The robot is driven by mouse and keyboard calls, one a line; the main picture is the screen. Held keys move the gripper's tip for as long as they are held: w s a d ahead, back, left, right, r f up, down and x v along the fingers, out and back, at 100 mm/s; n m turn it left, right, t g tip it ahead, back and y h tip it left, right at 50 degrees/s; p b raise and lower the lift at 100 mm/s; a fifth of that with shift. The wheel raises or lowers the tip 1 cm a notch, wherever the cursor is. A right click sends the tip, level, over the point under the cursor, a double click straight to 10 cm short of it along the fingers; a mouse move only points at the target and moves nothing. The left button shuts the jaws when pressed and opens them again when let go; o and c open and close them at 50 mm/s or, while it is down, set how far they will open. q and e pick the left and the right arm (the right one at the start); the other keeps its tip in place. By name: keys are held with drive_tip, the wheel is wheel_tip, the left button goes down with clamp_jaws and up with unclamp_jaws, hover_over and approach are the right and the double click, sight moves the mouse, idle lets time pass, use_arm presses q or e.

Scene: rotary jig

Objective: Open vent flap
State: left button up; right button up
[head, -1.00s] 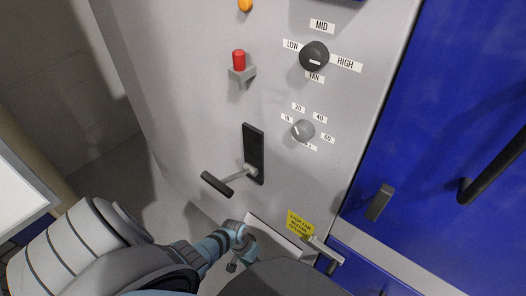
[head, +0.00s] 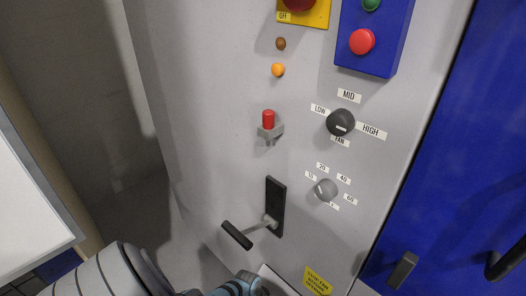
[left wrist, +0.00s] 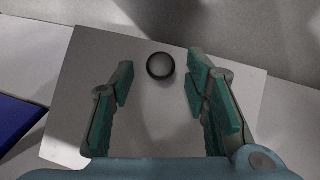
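In the left wrist view, a light grey rectangular plate (left wrist: 165,125), which looks like the vent flap, fills the middle. A round dark-rimmed knob (left wrist: 160,66) stands on it. My left gripper (left wrist: 158,78) is open, with its teal-padded fingers on either side of the knob's line. The knob shows between the fingertips, and neither finger visibly touches it. In the head view, only a strip of the pale flap edge (head: 272,277) shows at the bottom, partly hidden by my left arm. My right gripper is in neither view.
Above the flap are a black lever handle (head: 237,236), a grey dial (head: 326,190), a black fan knob (head: 341,123) and a red switch (head: 268,120). A yellow label (head: 317,281) is beside the flap. A blue door (head: 450,190) stands at right.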

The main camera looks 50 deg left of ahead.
use_arm(q)
drive_tip(key=v, duration=1.2)
drive_tip(key=shift+s, duration=0.1)
